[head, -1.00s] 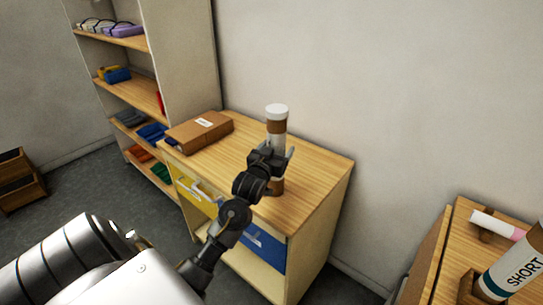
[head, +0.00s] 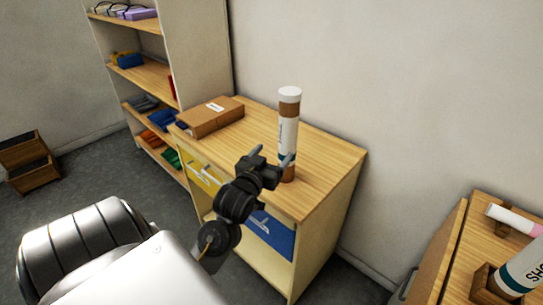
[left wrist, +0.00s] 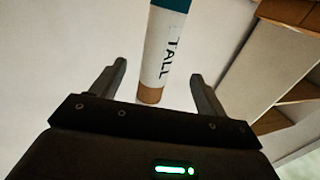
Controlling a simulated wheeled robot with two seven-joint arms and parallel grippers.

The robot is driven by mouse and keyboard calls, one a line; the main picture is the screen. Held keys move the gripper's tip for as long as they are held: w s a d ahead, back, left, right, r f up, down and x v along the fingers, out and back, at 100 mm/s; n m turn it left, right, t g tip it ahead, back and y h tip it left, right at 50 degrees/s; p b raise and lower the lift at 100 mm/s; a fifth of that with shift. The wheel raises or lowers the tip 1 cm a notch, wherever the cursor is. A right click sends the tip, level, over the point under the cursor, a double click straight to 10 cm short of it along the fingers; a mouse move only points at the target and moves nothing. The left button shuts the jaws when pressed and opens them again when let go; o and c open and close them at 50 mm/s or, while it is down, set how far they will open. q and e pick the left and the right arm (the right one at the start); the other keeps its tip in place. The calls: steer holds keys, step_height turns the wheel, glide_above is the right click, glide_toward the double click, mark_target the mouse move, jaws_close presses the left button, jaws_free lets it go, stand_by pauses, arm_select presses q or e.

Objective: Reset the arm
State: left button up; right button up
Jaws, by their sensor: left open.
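My left gripper (head: 272,158) is open at the front edge of the wooden cabinet top (head: 322,160). A tall tube (head: 288,128) with a white cap, brown bands and a white label stands upright on the cabinet top, just beyond the fingers. In the left wrist view the tube (left wrist: 163,52), marked "TALL", shows beyond and between the two open fingers (left wrist: 158,85), and the gripper holds nothing. My right gripper is not in view.
A brown box (head: 210,116) lies on the cabinet's left part. A shelf unit (head: 150,75) with folded items stands behind left. A right table (head: 480,240) holds a "SHORT"-type tube (head: 522,268) and a pink-ended white tube (head: 512,218). A wooden crate (head: 32,165) is on the floor.

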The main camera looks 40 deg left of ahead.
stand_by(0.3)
arm_select(q)
steer(key=s+d+f+m+g+h, duration=0.1)
steer(key=s+d+f+g+h, duration=0.15)
steer(key=s+d+f, duration=0.4)
steer(key=s+d+f+m+g+h, duration=0.1)
steer(key=s+d+f+m+g, duration=0.2)
steer(key=f, duration=0.7)
steer(key=s+d+f+m+g+h, duration=0.1)
steer(key=s+d+f+g, duration=0.3)
steer(key=s, duration=0.3)
steer(key=s+d+f+g+h, duration=0.1)
steer(key=s+d+f+g, duration=0.25)
steer(key=s, duration=0.35)
step_height(320, 180, down, 28)
steer(key=s+g, duration=0.2)
steer(key=s, duration=0.1)
steer(key=s+a+f+g, duration=0.1)
steer(key=s+a+f, duration=0.2)
steer(key=s+f, duration=1.1)
steer(key=shift+s+f+m, duration=0.25)
steer(key=shift+s+m, duration=0.15)
steer(key=shift+s, duration=0.3)
